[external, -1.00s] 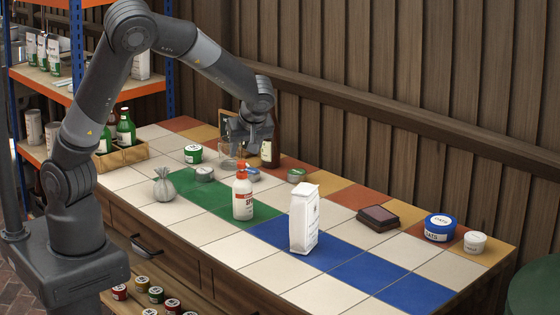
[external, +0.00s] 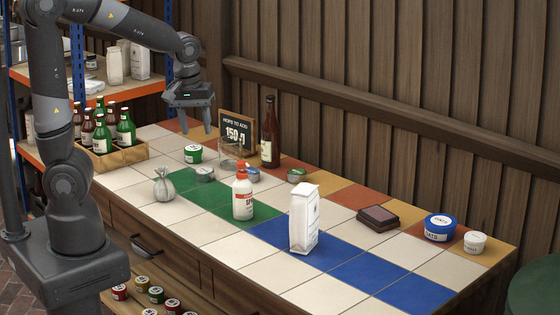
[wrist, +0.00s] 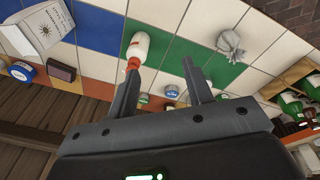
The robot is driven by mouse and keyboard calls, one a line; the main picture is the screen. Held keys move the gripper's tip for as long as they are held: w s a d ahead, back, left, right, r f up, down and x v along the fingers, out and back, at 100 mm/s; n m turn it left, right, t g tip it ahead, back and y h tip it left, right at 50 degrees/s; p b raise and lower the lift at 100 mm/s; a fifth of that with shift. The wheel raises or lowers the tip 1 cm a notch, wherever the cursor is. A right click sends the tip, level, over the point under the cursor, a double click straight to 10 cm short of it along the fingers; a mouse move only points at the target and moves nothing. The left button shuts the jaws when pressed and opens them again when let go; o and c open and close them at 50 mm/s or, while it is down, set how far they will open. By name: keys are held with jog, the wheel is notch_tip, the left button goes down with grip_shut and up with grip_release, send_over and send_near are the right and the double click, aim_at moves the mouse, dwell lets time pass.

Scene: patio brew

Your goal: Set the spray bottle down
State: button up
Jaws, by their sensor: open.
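The spray bottle (external: 243,195), white with a red top and a red label, stands upright on the tiled counter, over the green tiles. It also shows in the wrist view (wrist: 138,48), beyond my left finger. My gripper (external: 193,120) is open and empty, raised above the back left of the counter, well apart from the bottle. In the wrist view my gripper's two fingers (wrist: 158,78) are spread with nothing held between them.
A white carton (external: 304,220) stands right of the bottle and a grey sack (external: 164,186) left of it. Behind are small tins, a glass jar (external: 231,153), a brown bottle (external: 270,133) and a chalkboard sign (external: 238,126). A bottle crate (external: 124,157) sits at the left end.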

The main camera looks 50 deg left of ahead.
jog(key=s+a+r+m+t, duration=0.1)
jog(key=s+r+m+t, duration=0.1)
jog(key=s, duration=0.4)
jog(key=s+a+r+m+t, duration=0.1)
jog(key=s+r+m+t, duration=0.1)
jog(key=s+r+m, duration=0.3)
jog(key=shift+s+a, duration=0.4)
jog(key=shift+s, duration=0.55)
